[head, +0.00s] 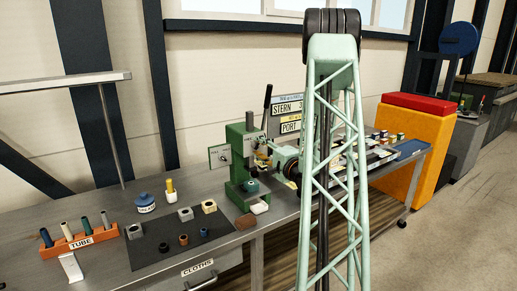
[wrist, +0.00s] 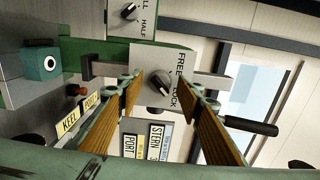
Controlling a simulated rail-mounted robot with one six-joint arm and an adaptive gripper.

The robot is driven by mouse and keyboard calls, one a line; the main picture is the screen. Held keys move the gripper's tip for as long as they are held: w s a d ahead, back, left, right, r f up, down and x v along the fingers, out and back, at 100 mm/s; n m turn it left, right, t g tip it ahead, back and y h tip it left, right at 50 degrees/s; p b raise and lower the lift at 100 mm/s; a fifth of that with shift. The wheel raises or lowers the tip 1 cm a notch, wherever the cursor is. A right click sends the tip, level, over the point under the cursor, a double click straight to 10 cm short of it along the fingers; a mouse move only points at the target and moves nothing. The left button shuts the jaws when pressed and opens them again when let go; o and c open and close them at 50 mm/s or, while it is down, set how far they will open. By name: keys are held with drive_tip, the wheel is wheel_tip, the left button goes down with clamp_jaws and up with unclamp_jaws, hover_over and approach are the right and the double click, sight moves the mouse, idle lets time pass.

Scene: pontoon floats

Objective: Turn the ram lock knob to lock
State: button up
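The ram lock knob (wrist: 159,83) is a round dark knob on a pale plate (wrist: 184,48) marked FREE and LOCK, in the middle of the wrist view. Which word its pointer is set to is hard to read. My gripper (wrist: 164,88) is open, with one brown-padded finger to each side of the knob as seen from the wrist. Whether the pads touch it cannot be told, but a gap shows. In the head view the green press (head: 240,150) stands on the bench with my gripper (head: 268,153) close at its right; the lock knob cannot be made out there.
A second knob (wrist: 128,12), by the word HALF, sits on another plate near the top of the wrist view. A dark lever (head: 267,104) rises behind the press. KEEL, PORT and STERN signs are close by. A black mat (head: 150,255) with small parts lies left.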

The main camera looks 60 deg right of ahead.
drive_tip(key=shift+s, duration=0.1)
drive_tip(key=v, duration=1.1)
drive_tip(key=shift+s+a, duration=0.2)
drive_tip(key=shift+s, duration=0.15)
idle(0.6)
